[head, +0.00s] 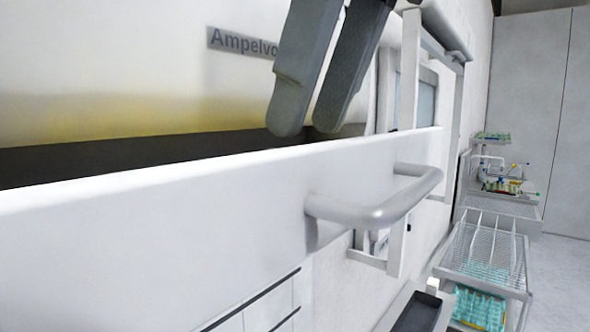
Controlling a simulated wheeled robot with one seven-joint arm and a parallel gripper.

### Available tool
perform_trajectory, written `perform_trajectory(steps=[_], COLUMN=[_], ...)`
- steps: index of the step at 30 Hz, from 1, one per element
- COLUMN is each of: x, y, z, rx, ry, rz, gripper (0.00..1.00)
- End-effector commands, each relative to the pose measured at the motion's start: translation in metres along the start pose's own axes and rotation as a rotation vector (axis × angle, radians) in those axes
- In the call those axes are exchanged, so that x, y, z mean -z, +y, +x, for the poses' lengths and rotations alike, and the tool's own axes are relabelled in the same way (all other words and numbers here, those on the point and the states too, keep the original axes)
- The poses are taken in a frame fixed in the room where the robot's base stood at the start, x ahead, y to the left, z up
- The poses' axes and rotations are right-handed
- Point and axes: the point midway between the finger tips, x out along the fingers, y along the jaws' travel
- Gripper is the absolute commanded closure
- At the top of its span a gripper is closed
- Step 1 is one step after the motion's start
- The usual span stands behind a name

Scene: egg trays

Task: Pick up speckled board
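No speckled board can be made out in the head view. My gripper (309,126) hangs down from the top middle, with two dark grey fingers. A narrow gap shows between the fingers, and nothing is seen held there. The fingertips are just above or behind the top edge of a white front panel (200,220), over a dark strip (130,155). How deep the tips are and what lies behind the panel is hidden.
A grey bar handle (385,205) sticks out from the panel's right part. A wall sign (240,42) reads "Ampelvo", partly covered by a finger. At right stand a wire rack (485,250), a dark tray (418,312) and a far bench (500,205). Floor (560,275) is clear at far right.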

Motion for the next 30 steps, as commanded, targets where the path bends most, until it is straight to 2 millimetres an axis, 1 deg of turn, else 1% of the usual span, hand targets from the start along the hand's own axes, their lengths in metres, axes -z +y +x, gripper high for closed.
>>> perform_trajectory(steps=[6,9,15,16,20,21,30], x=[0.003,0.003,0.003,0.003,0.003,0.003,0.003], y=[0.000,0.000,-0.001,-0.001,-0.001,-0.001,-0.001], z=[0.028,0.034,0.035,0.035,0.035,0.035,0.034], rx=[-0.001,0.000,0.000,0.000,0.000,0.000,0.000], ry=[-0.001,0.000,0.001,0.001,0.001,0.001,0.001], rz=[0.000,0.000,0.000,0.000,0.000,0.000,0.000], gripper=[0.65,0.65,0.65,0.67,0.92,1.00,1.00])
